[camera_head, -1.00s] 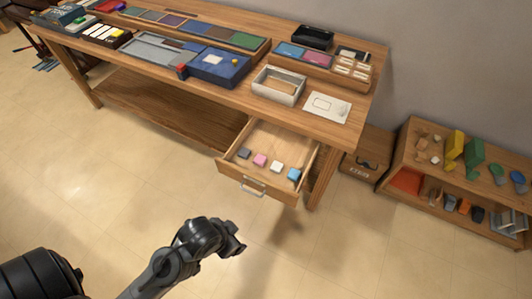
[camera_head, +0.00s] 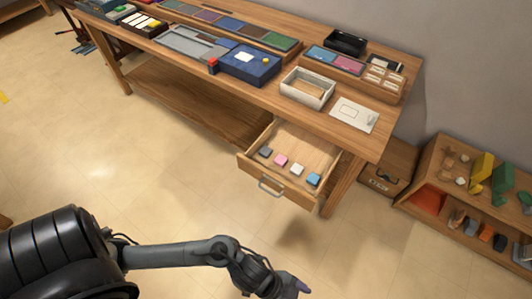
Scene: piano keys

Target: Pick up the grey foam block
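A small dark grey block (camera_head: 265,152), which looks like the grey foam block, lies in the open drawer (camera_head: 323,161). It is at the left end of a row near the drawer front, beside a pink block (camera_head: 281,160), a white block (camera_head: 297,169) and a light blue block (camera_head: 313,179). My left gripper (camera_head: 296,289) is at the bottom of the picture, well below and apart from the drawer. Its fingers are small and partly cut off, so I cannot tell whether they are open. My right gripper is not in view.
The drawer hangs out under a wooden workbench (camera_head: 225,88). On the bench stand a white open box (camera_head: 307,88), a blue box (camera_head: 250,64) and several trays. A low shelf (camera_head: 445,190) with coloured blocks is at the right. The floor before the drawer is clear.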

